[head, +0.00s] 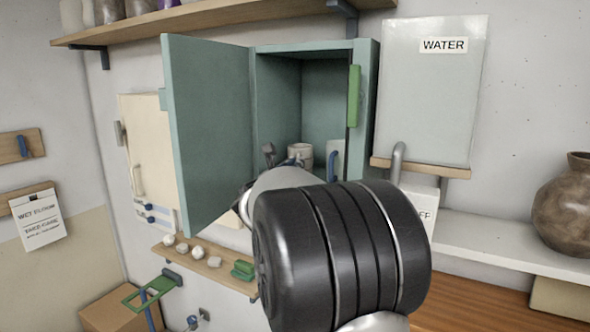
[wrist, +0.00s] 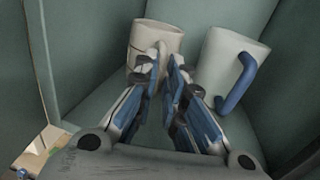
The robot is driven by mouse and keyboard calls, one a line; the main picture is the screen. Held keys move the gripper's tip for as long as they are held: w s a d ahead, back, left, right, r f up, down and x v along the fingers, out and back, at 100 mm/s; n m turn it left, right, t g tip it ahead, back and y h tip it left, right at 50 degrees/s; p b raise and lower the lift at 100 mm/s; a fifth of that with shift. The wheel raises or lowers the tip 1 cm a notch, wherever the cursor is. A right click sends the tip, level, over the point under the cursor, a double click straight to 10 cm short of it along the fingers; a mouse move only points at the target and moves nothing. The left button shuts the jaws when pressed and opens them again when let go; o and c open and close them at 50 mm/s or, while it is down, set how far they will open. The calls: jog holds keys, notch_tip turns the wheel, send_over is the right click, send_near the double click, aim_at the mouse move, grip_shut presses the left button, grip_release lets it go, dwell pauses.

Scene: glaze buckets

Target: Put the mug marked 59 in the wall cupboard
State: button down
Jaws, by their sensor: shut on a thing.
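The teal wall cupboard (head: 275,95) stands open, its door (head: 208,130) swung out to the left. Inside, a cream mug (wrist: 150,38) is at the left in the wrist view; it also shows in the head view (head: 300,151). My gripper (wrist: 166,62) reaches into the cupboard and is shut on this mug at its near side, apparently by the handle, which the fingers mostly hide. No number can be read on it. The mug looks upright, at or close to the cupboard floor (wrist: 95,105); contact cannot be told.
A pale mug with a blue handle (wrist: 222,65) stands close to the right of the cream mug. The cupboard's side walls are near on both sides. A box marked WATER (head: 430,100) hangs right of the cupboard. A small shelf (head: 215,268) with several pale lumps is below.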

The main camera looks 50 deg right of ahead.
jog(key=c, duration=2.1)
grip_release()
jog(key=shift+f, duration=0.1)
jog(key=o, duration=0.4)
jog(key=shift+o, duration=0.2)
